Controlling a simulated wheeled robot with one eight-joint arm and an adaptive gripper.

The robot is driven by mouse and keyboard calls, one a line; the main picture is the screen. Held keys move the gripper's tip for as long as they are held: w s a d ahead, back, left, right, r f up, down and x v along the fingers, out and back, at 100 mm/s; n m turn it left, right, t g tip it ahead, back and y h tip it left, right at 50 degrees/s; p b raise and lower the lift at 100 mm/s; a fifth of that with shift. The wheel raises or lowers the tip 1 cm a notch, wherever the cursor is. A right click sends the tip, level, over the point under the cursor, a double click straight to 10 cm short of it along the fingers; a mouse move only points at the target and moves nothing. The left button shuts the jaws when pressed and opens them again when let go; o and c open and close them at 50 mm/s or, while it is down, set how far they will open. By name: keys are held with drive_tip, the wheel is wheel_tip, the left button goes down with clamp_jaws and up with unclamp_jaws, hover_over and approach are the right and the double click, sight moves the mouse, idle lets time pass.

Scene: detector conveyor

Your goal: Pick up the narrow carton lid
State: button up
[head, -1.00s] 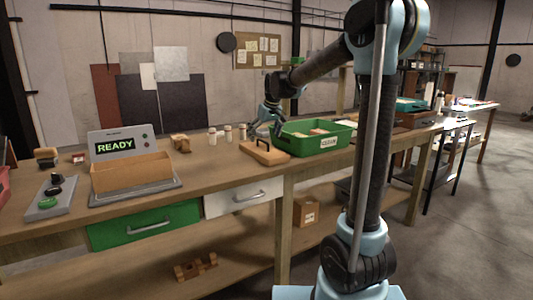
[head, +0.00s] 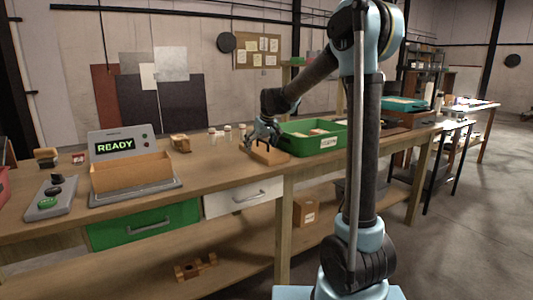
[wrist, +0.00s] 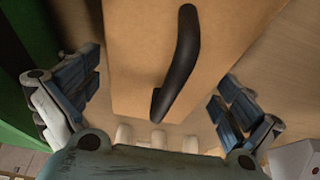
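The narrow carton lid (head: 272,157) is a flat tan piece with a dark raised handle, lying on the workbench beside the green bin. In the wrist view the lid (wrist: 138,50) fills the middle, with its curved black handle (wrist: 180,62) standing up from it. My gripper (wrist: 157,90) is open, with one blue-padded finger toward each side of the lid and nothing held. In the head view my gripper (head: 263,137) is right at the lid and partly hides its handle. Whether the fingers touch the lid's edges I cannot tell.
The green bin (head: 335,145) stands just right of the lid. Several small pale cylinders (head: 227,131) stand behind and left. A READY display unit with a tan open box (head: 130,173) is further left. Bare benchtop (head: 215,165) lies between.

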drive_tip(key=c, duration=0.7)
drive_tip(key=shift+o, duration=0.2)
drive_tip(key=shift+r, duration=0.1)
